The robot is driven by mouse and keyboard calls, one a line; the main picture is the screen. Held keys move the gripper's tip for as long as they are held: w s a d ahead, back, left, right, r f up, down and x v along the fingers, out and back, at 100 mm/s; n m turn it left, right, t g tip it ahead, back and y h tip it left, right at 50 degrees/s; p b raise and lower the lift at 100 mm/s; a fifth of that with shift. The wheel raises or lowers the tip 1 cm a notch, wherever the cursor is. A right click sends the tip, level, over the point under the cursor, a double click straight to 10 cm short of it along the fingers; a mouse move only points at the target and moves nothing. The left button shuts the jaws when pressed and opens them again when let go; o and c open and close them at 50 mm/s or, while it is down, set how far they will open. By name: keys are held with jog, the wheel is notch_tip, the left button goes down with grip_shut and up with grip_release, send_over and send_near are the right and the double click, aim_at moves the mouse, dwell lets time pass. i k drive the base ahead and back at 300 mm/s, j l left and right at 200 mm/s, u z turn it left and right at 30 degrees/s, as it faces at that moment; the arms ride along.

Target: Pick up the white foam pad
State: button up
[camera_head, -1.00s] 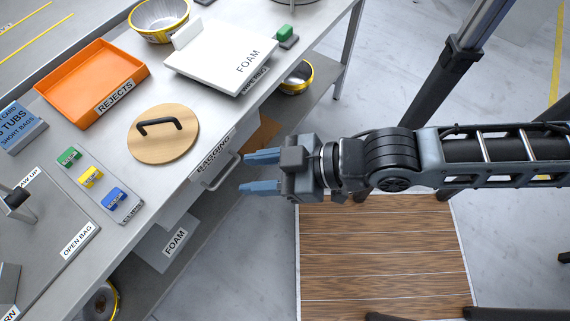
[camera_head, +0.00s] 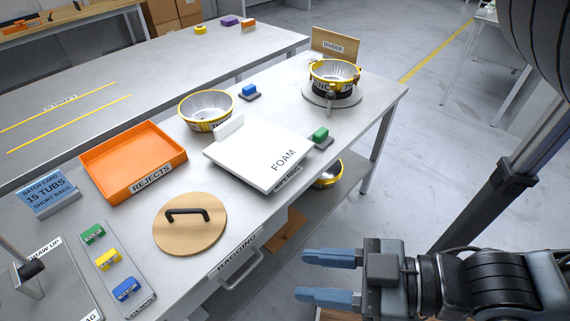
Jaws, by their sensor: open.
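The white foam pad (camera_head: 254,154) is a flat white slab marked FOAM, lying on the grey table. A label at its front edge is partly readable, and a small white upright piece (camera_head: 229,128) stands at its back left edge. My gripper (camera_head: 316,277) is at the lower right, off the table's front edge. Its two blue fingers are apart, point left, and have nothing between them. The gripper is well clear of the pad.
A round wooden lid (camera_head: 190,236) with a black handle lies left of the pad. An orange REJECTS tray (camera_head: 133,160) and a yellow-rimmed metal tub (camera_head: 207,108) stand behind. A green block (camera_head: 320,135) sits close to the pad's right. Another tub (camera_head: 335,73) stands on a round base.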

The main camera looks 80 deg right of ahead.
aim_at(261, 152)
jog(key=z, duration=1.1)
